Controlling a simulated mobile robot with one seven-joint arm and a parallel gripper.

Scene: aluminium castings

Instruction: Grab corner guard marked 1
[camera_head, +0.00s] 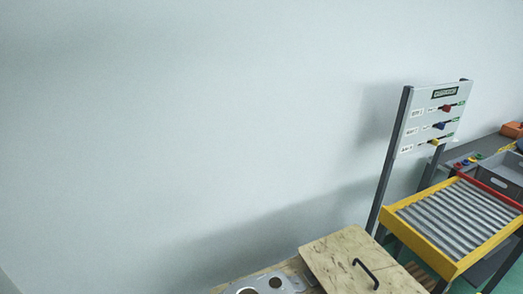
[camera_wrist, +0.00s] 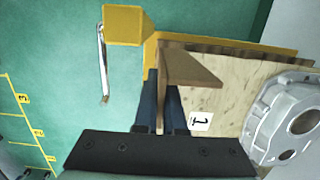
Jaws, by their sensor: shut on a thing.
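In the wrist view my gripper (camera_wrist: 161,82) has its two dark fingers closed on a brown, angled corner guard (camera_wrist: 190,68). One flat side of the guard runs down between the fingers. Its other side spreads to the right as a triangular face. A white label marked 1 (camera_wrist: 200,122) shows on the pale plywood surface just right of the fingers. I see no number on the guard itself. I cannot tell whether the guard touches the plywood. My gripper is not visible in the head view.
A grey aluminium casting (camera_wrist: 290,122) lies right of the label. A yellow block (camera_wrist: 123,25) and green floor (camera_wrist: 60,60) are at left. In the head view, a plywood lid with a black handle (camera_head: 366,272), a yellow-framed roller table (camera_head: 420,243) and a sign board (camera_head: 432,117) stand right.

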